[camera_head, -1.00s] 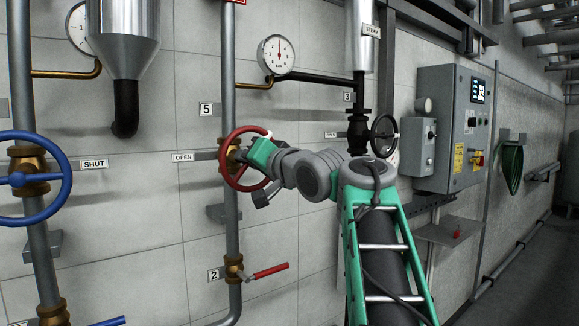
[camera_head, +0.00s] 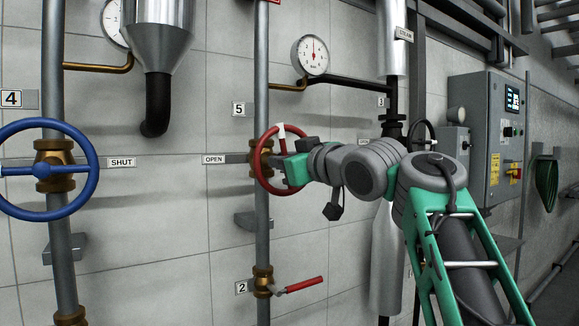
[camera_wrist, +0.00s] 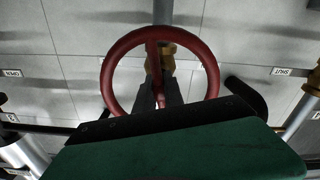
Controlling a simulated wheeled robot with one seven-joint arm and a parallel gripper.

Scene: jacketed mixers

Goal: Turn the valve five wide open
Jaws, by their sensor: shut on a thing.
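The valve five is a red handwheel (camera_head: 265,172) on a brass body on a vertical grey pipe, below the "5" plate (camera_head: 238,109). An "OPEN" plate (camera_head: 214,159) is fixed just left of it. A white mark (camera_head: 281,130) sits on the upper right of its rim. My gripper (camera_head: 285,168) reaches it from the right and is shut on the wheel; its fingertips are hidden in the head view. In the wrist view the red wheel (camera_wrist: 108,75) fills the middle, with my dark fingers (camera_wrist: 158,95) inside the ring, at a spoke or the near rim; I cannot tell which.
A blue handwheel (camera_head: 92,165) beside a "SHUT" plate (camera_head: 121,162) is on the left pipe. A red lever valve (camera_head: 300,285) marked 2 is below. A gauge (camera_head: 310,55) is above right. A dark handwheel (camera_head: 424,133) and a grey control cabinet (camera_head: 485,130) are to the right.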

